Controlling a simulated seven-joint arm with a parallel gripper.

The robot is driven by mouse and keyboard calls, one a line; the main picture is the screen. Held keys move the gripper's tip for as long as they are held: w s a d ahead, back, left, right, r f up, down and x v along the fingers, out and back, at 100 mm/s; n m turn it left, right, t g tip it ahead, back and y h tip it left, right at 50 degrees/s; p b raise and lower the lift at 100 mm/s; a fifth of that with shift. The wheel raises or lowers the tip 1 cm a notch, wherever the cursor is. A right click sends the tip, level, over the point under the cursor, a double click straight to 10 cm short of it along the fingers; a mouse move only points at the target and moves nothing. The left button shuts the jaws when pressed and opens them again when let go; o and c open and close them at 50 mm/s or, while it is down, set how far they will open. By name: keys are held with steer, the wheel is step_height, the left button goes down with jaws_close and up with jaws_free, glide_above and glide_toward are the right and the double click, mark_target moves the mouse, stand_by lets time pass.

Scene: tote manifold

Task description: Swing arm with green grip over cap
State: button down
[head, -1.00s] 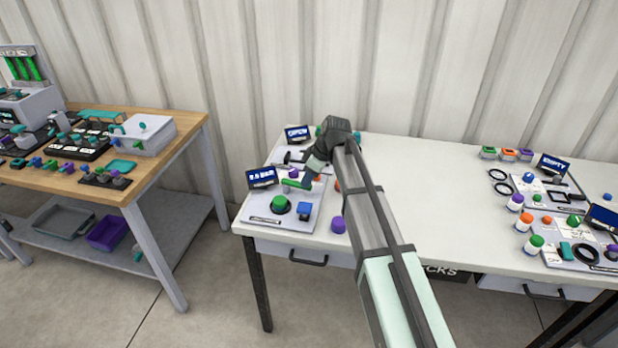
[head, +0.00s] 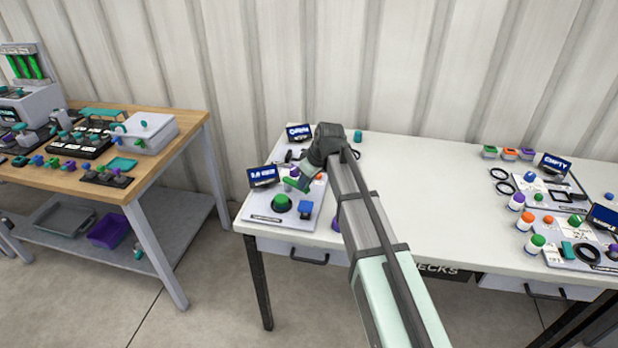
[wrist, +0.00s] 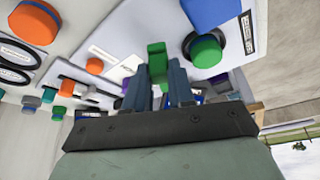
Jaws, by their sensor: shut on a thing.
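The green grip (head: 295,184) of the swing arm is above the left grey panel in the head view, tilted, with its right end hidden by my gripper. My gripper (head: 306,176) is shut on it. In the wrist view the green grip (wrist: 157,62) stands between the two fingers of my gripper (wrist: 168,82). A round green cap on a dark ring (head: 281,203) sits on the panel just in front of the grip. In the wrist view the cap (wrist: 206,50) is right of the grip and apart from it. The arm's pivot is hidden.
A small display (head: 263,177) stands at the panel's left edge, another (head: 299,133) behind. The white table's middle (head: 430,195) is clear.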

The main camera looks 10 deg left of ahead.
steer(key=s+m, duration=0.1)
steer(key=s+a+m+t, duration=0.1)
steer(key=m, duration=0.1)
steer(key=shift+s+a+m+h, duration=0.2)
steer(key=shift+a+m+h, duration=0.1)
steer(key=shift+h, duration=0.1)
steer(key=m, duration=0.1)
steer(key=s+a+m+t, duration=0.1)
steer(key=shift+a+m+h, duration=0.3)
steer(key=shift+m+h, duration=0.1)
steer(key=a+m, duration=0.1)
steer(key=a+m+h, duration=0.1)
steer(key=m, duration=0.1)
steer(key=shift+s+a, duration=0.1)
steer(key=shift+s, duration=0.3)
steer(key=shift+s+a+m+h, duration=0.15)
steer(key=shift+a+m+h, duration=0.7)
steer(key=shift+m, duration=0.75)
steer(key=shift+a, duration=0.15)
steer(key=c, duration=1)
jaws_free()
steer(key=shift+o, duration=0.2)
steer(key=v, duration=1.3)
steer(key=shift+s+r, duration=0.3)
steer(key=shift+s, duration=0.15)
